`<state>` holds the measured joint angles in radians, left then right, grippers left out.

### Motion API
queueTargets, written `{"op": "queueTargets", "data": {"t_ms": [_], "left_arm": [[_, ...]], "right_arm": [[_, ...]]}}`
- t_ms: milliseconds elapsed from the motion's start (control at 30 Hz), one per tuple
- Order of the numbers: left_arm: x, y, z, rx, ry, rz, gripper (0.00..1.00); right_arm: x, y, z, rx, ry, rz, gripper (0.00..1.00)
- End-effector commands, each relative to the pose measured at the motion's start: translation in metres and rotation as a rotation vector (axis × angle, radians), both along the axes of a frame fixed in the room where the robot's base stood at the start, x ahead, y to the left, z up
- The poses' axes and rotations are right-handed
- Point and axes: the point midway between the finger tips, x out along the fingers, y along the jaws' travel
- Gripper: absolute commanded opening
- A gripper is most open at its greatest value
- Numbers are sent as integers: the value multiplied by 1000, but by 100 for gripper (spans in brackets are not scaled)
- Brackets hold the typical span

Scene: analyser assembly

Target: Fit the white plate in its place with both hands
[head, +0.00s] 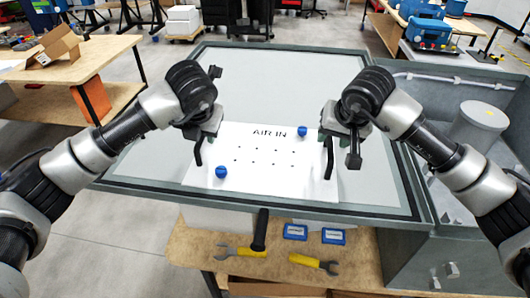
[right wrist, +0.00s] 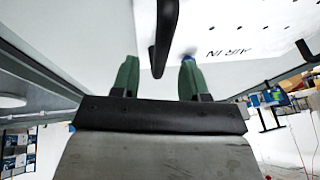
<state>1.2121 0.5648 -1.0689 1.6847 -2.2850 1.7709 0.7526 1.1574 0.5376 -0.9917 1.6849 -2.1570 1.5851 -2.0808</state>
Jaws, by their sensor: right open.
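The white plate (head: 262,185), marked "AIR IN", lies over the lower middle of a large pale panel in a grey frame. It has rows of small dark holes, a blue knob (head: 302,131) at upper right, another blue knob (head: 221,172) at lower left, and a black handle at each side. My right gripper (head: 331,140) is open at the right handle (head: 329,162). In the right wrist view the handle (right wrist: 163,38) shows between the green fingers, with gaps beside it. My left gripper (head: 200,137) is at the left handle (head: 198,152); its grip is unclear.
The grey frame (head: 270,207) surrounds the panel. A bench below holds a hammer (head: 260,230), yellow-handled wrenches (head: 307,261) and blue boxes (head: 333,236). A grey housing with a cylinder (head: 479,125) stands at right. The panel above the plate is mostly clear.

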Motion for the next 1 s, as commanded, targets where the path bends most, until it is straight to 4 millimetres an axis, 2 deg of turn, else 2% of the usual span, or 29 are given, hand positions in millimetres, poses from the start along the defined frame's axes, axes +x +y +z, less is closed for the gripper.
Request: {"op": "queueTargets", "data": {"t_ms": [33, 200, 567, 600, 867, 900, 1000], "left_arm": [[3, 1, -7, 0, 2, 0, 44], [10, 3, -22, 0, 1, 0, 44], [12, 4, -26, 0, -1, -1, 44], [12, 4, -26, 0, -1, -1, 43], [11, 4, -26, 0, -1, -1, 3], [11, 4, -26, 0, -1, -1, 0], [11, 4, -26, 0, -1, -1, 0]], "right_arm": [[3, 1, -8, 0, 3, -1, 44], [10, 3, -22, 0, 1, -1, 44], [12, 4, -26, 0, -1, 0, 44], [12, 4, -26, 0, -1, 0, 43], [12, 4, -26, 0, -1, -1, 3], [12, 4, -26, 0, -1, -1, 0], [12, 4, -26, 0, -1, -1, 0]]}}
